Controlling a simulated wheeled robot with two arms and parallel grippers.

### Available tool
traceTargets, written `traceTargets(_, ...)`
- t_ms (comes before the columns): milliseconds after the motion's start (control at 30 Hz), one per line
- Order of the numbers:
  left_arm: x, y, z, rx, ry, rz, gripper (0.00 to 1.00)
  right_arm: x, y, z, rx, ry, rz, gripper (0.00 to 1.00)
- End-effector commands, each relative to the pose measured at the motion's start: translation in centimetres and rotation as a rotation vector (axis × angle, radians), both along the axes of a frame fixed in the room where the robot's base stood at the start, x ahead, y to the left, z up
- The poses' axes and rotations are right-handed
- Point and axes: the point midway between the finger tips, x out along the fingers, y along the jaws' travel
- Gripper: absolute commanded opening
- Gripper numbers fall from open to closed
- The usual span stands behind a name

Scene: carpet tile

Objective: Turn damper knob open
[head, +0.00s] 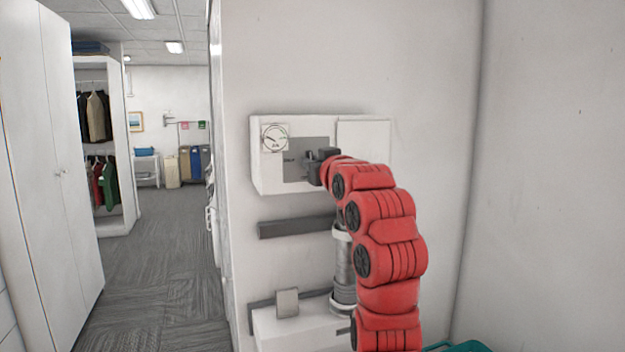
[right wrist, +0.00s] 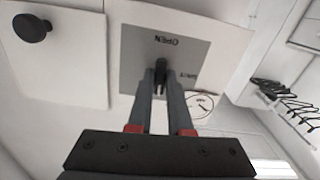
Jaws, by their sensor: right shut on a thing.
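The damper knob (right wrist: 161,68) is small and dark, on a grey plate (right wrist: 135,50) marked OPEN and SHUT in the right wrist view. In the head view the grey plate (head: 294,173) is on the front of a white wall box (head: 270,182). My right gripper (head: 316,166) is at the plate and hides the knob there. In the right wrist view my right gripper (right wrist: 161,84) has its two fingertips closed on the knob. Which mark the knob points to I cannot tell. My left gripper is not in view.
A round gauge (head: 275,138) is at the box's upper left. A white panel (head: 362,140) is at its right, with a black round knob (right wrist: 32,27) in the wrist view. A dark rail (head: 285,228) and a pipe (head: 345,265) are below. Open carpet (head: 150,270) lies left.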

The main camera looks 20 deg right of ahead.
Motion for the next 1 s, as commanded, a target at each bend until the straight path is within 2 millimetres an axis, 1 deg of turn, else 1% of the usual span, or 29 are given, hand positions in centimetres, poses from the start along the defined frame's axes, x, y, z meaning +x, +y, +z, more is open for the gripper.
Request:
traceTargets(33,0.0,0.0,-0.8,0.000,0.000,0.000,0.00,0.0,0.1,-0.6,0.022,0.005,0.002,0.00)
traceTargets(233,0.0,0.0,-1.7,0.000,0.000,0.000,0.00,0.0,0.1,-0.3,0.089,0.007,0.002,0.00)
traceTargets(800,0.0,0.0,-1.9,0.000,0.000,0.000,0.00,0.1,0.1,-0.2,0.117,0.009,0.002,0.00)
traceTargets(833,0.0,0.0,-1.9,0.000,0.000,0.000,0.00,0.1,0.1,-0.2,0.117,0.009,0.002,0.23)
traceTargets(967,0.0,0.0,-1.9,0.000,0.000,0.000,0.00,0.0,0.1,-0.1,0.116,0.007,0.002,0.46)
traceTargets(1000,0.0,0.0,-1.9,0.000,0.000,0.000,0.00,0.0,0.1,-0.1,0.116,0.007,0.001,0.47)
